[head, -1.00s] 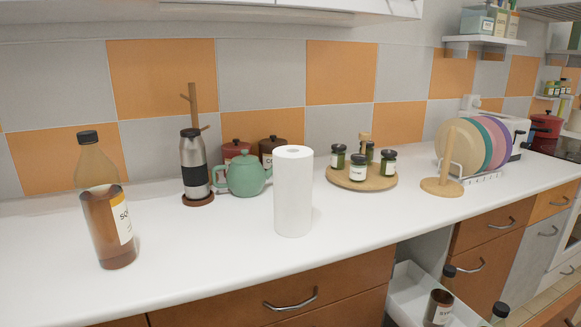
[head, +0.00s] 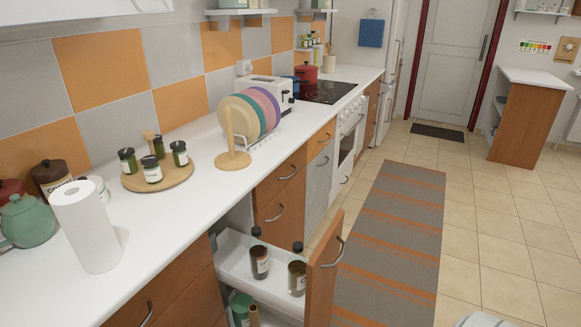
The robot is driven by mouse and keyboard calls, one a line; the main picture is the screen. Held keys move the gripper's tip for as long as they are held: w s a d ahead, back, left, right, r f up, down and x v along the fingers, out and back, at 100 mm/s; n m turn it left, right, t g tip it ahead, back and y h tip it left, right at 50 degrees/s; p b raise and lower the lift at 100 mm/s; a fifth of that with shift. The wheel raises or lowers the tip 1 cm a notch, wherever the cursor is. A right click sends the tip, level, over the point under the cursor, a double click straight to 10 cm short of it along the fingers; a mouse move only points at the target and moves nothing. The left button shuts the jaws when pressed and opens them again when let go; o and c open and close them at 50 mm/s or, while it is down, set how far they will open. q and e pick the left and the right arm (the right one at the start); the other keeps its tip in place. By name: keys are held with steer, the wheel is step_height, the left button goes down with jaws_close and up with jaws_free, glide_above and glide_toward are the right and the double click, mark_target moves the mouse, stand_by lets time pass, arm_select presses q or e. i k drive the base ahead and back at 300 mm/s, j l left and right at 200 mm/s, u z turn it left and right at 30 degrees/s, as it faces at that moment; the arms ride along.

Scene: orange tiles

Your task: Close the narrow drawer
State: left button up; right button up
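The narrow drawer stands pulled out from under the counter. Its wooden front panel (head: 324,270) with a metal handle (head: 340,252) faces right, into the aisle. Its white upper tray (head: 235,258) holds dark-capped bottles, among them a brown one (head: 260,262) and another one (head: 297,277) nearer the panel. A lower level shows a green-topped item (head: 241,308), partly cut off by the frame edge. Neither of my grippers can be made out in the head view.
The white counter (head: 190,205) runs along the left with a paper towel roll (head: 86,225), a green teapot (head: 27,220), a round jar tray (head: 163,182) and a plate rack (head: 265,139).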

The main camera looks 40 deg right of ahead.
mark_target(277, 307)
steer(key=z, duration=1.55)
